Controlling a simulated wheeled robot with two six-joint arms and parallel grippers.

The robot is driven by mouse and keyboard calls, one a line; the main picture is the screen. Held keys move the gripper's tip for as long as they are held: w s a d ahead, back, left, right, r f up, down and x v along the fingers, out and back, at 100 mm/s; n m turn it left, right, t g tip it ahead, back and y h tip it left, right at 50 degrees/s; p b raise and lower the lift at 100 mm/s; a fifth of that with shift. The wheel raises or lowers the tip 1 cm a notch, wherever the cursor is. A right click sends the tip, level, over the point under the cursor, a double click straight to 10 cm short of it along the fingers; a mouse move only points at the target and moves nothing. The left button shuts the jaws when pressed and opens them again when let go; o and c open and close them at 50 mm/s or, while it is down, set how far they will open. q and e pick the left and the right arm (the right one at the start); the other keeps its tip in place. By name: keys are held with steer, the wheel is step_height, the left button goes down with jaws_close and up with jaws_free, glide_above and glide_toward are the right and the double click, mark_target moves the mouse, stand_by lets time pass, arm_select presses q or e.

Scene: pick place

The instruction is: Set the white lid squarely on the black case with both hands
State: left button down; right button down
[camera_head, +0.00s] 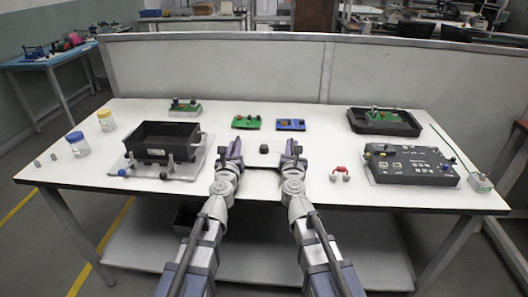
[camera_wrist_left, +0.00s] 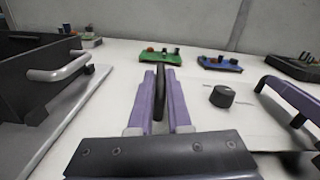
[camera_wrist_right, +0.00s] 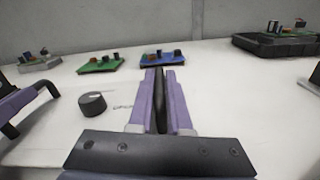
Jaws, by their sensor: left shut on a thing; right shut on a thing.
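The white lid (camera_head: 263,162) spans between my two grippers, with a black knob (camera_head: 264,149) in its middle. White on white, its edges are hard to make out, and I cannot tell whether it touches the table. My left gripper (camera_head: 234,149) is shut on the lid's dark handle (camera_wrist_left: 159,97). My right gripper (camera_head: 292,149) is shut on the opposite dark handle (camera_wrist_right: 155,100). The black case (camera_head: 150,153) stands open-topped to the left of both grippers, on a pale board. Its grey side handle (camera_wrist_left: 60,68) shows in the left wrist view.
Green (camera_head: 247,122) and blue (camera_head: 290,125) boards lie behind the grippers. Two jars (camera_head: 78,146) stand far left. A black tray (camera_head: 385,128), a dark panel (camera_head: 411,170) and a small red-and-white item (camera_head: 340,173) are at right. A grey partition (camera_head: 230,70) closes the back.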

stand_by(0.7)
